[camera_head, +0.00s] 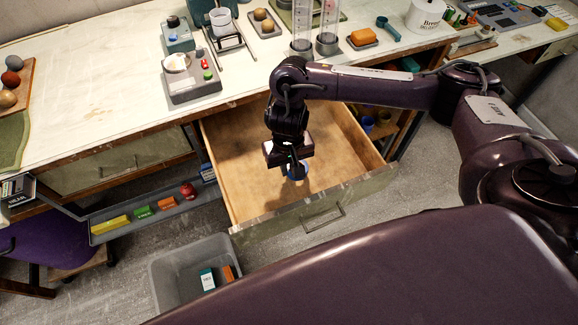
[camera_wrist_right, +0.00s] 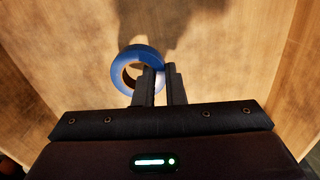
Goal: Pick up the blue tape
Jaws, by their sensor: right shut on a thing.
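My right gripper (camera_head: 293,172) points down into the drawer and is shut on the tape. In the right wrist view the blue tape (camera_wrist_right: 126,62) sits at the left fingertip, and the right gripper's two fingers (camera_wrist_right: 160,72) are close together over the right side of its ring. Whether the tape touches the drawer floor I cannot tell. My left gripper is not in view.
The drawer's front panel (camera_head: 320,208) and side walls surround the gripper; the drawer looks otherwise empty. The worktop (camera_head: 100,90) lies behind it with a grey scale (camera_head: 192,85). A grey bin (camera_head: 165,275) stands on the floor in front.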

